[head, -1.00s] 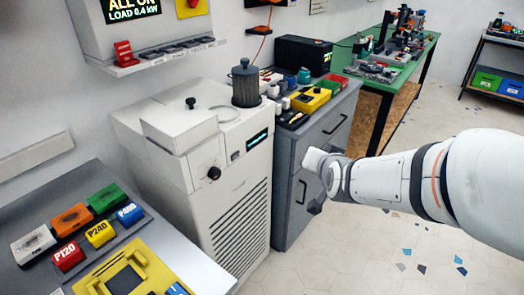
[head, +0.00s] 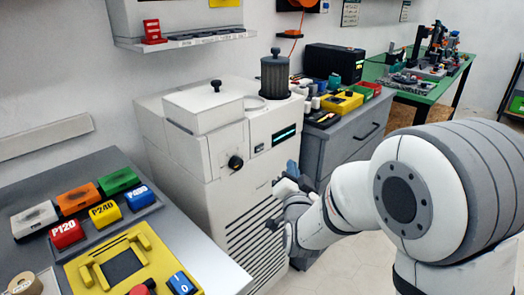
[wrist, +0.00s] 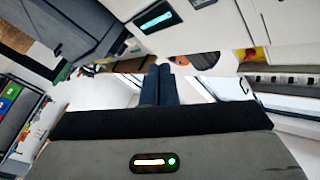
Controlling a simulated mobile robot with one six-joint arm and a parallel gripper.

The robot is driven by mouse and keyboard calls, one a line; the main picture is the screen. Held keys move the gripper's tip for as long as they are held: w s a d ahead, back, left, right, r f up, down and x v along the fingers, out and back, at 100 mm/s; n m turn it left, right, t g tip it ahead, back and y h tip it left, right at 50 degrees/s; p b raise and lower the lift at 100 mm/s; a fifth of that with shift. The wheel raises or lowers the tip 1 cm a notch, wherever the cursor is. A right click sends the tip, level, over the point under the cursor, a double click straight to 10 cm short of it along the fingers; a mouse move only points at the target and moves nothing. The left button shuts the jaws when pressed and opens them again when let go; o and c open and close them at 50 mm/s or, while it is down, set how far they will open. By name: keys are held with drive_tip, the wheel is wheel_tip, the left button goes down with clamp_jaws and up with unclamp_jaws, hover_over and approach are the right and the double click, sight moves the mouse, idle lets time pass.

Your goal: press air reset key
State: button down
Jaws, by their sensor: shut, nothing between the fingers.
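I cannot read any label, so I cannot tell which part is the air reset key. The display also shows tilted at the top of the wrist view (wrist: 156,19). My gripper (head: 291,168) is in front of the machine, below the display and apart from it as far as I can see. In the wrist view its two fingers (wrist: 158,84) are together and empty.
A grey bench with coloured P120, P240 and P400 blocks (head: 104,213) and a yellow fixture (head: 85,269) is at left. A grey cabinet (head: 345,140) with a yellow tray (head: 342,103) stands right of the machine. A wall panel (head: 180,20) hangs above.

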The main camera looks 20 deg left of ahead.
sight(264, 146)
drive_tip(key=w+a+p, duration=0.1)
drive_tip(key=w+a, duration=0.2)
drive_tip(key=a, duration=0.5)
drive_tip(key=shift+w+p, duration=0.15)
drive_tip(key=shift+p, duration=0.2)
idle(1.8)
drive_tip(key=shift+w+a+b, duration=0.2)
drive_tip(key=shift+a+b, duration=0.2)
drive_tip(key=shift+b, duration=0.1)
drive_tip(key=shift+w+a+b, duration=0.15)
drive_tip(key=shift+a+b, duration=0.15)
drive_tip(key=shift+a, duration=0.05)
idle(0.4)
drive_tip(key=shift+d, duration=0.15)
drive_tip(key=shift+s+d+b, duration=0.3)
drive_tip(key=shift+d+b, duration=0.3)
drive_tip(key=shift+b, duration=0.05)
